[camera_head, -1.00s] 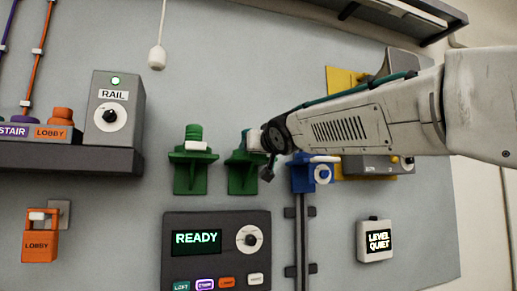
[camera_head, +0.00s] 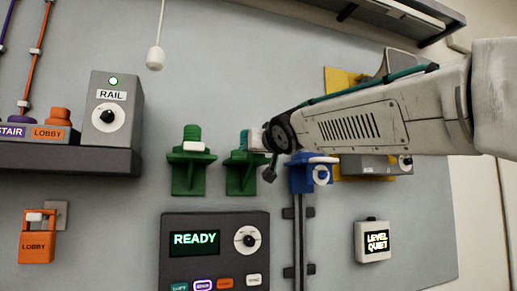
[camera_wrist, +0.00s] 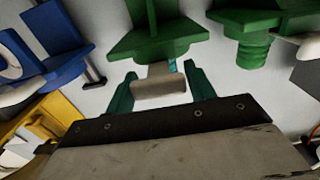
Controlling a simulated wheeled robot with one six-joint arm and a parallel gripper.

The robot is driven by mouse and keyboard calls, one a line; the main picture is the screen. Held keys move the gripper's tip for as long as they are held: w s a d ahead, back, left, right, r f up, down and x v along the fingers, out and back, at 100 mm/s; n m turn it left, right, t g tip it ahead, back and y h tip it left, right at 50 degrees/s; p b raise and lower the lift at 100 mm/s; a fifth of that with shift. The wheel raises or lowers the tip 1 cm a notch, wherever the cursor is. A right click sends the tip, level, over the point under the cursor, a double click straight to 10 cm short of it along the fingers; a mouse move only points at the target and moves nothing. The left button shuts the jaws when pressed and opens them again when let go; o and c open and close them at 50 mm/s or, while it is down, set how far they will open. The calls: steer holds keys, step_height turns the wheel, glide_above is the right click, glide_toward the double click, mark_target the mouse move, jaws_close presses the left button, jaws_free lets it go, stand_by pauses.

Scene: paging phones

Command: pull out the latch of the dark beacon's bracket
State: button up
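Two green brackets stand side by side on the wall panel. The left bracket (camera_head: 190,176) carries a green beacon (camera_head: 192,133) with a white latch (camera_head: 193,146) at its front. My gripper (camera_head: 252,141) is at the right green bracket (camera_head: 240,180) and hides much of its upper part. The wrist view, turned over, shows this bracket (camera_wrist: 150,42) straight ahead, with a pale latch block (camera_wrist: 160,85) below it. The teal fingers of my gripper (camera_wrist: 162,88) are apart on either side of the block, with a small gap showing. I cannot tell which beacon is lit.
A blue bracket (camera_head: 300,178) with a white dial stands close on the right, under my arm. A yellow bracket (camera_head: 340,82) is partly behind my arm. The READY console (camera_head: 215,262) is below, and the RAIL box (camera_head: 108,132) is on the left.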

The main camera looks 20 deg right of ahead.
steer(key=shift+o, duration=0.9)
steer(key=shift+s+r, duration=0.1)
steer(key=s, duration=0.7)
steer(key=shift+s, duration=0.4)
